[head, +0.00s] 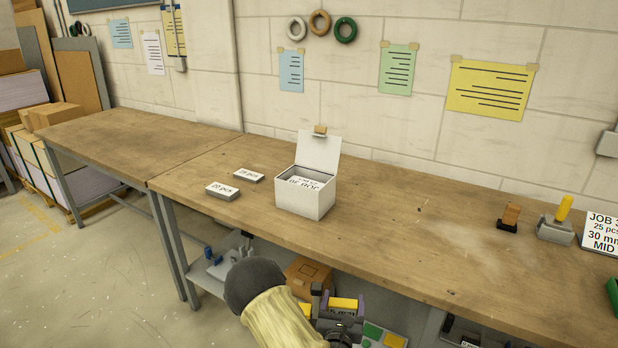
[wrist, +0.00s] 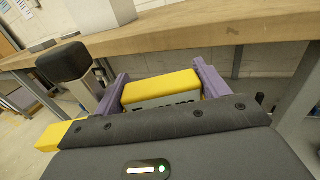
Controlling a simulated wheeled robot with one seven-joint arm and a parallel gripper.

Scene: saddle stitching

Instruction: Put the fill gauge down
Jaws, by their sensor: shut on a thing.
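The fill gauge (wrist: 160,86) is a yellow block with a pale lettered strip on its near side; the lettering is too cut off to read. My gripper (wrist: 161,92) is shut on it, with one purple finger at each end. In the head view my gripper (head: 343,305) and the gauge's yellow top (head: 344,302) appear in front of the workbench (head: 385,245), below its front edge. The gauge is held in the air; its underside is hidden.
An open white box (head: 305,200) stands on the bench, with two small labelled stacks (head: 222,191) to its left. A brown-topped tool (head: 510,217) and a yellow-handled tool (head: 556,220) stand at right. Bare wood lies between. A lower shelf (head: 212,283) holds several items.

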